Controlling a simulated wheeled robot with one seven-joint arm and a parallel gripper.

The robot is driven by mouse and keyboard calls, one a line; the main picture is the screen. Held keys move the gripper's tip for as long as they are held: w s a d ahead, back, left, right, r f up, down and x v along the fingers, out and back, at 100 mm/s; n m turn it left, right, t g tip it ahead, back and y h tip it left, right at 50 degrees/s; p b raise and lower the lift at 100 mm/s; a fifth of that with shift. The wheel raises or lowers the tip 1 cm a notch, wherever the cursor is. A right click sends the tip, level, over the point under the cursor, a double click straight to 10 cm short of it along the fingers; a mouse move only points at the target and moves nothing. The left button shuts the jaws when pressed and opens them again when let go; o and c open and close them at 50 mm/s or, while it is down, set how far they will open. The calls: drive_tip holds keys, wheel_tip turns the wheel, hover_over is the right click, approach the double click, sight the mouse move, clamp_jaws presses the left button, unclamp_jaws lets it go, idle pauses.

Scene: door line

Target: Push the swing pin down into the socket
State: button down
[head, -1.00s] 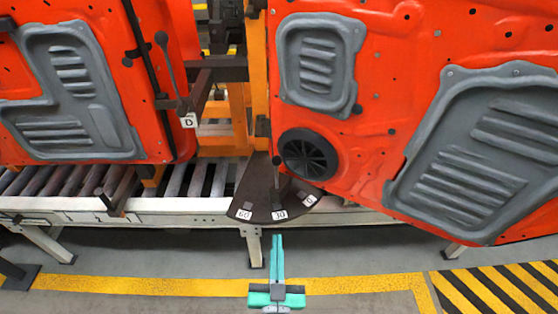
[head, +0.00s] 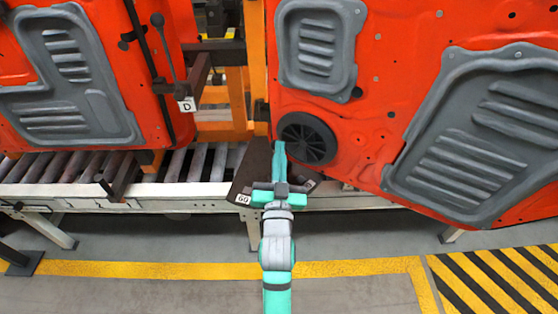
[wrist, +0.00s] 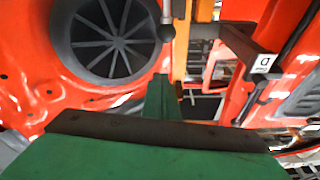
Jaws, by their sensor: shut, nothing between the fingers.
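My gripper (head: 279,150) is shut and empty, raised in front of the dark quadrant plate (head: 245,178) below the right-hand door. The swing pin is hidden behind my gripper in the head view. In the wrist view, what looks like its dark ball knob (wrist: 167,32) on a thin rod stands just beyond my gripper's green fingers (wrist: 161,98). I cannot tell whether they touch. The plate's 60 label (head: 243,199) shows; my gripper covers the middle of the plate and its sockets.
The orange right-hand door (head: 375,130) with its round black speaker (head: 306,139) is close on the right. Another knobbed lever (head: 163,45) stands by the D label (head: 187,104) on the left. A roller conveyor (head: 190,165) runs behind. Open floor lies in front.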

drive_tip(key=w+f, duration=0.2)
drive_tip(key=w, duration=0.3)
drive_tip(key=shift+w+a+f, duration=0.2)
drive_tip(key=shift+w+f, duration=0.05)
drive_tip(key=shift+a, duration=0.1)
idle(0.3)
drive_tip(key=shift+s+f, duration=0.1)
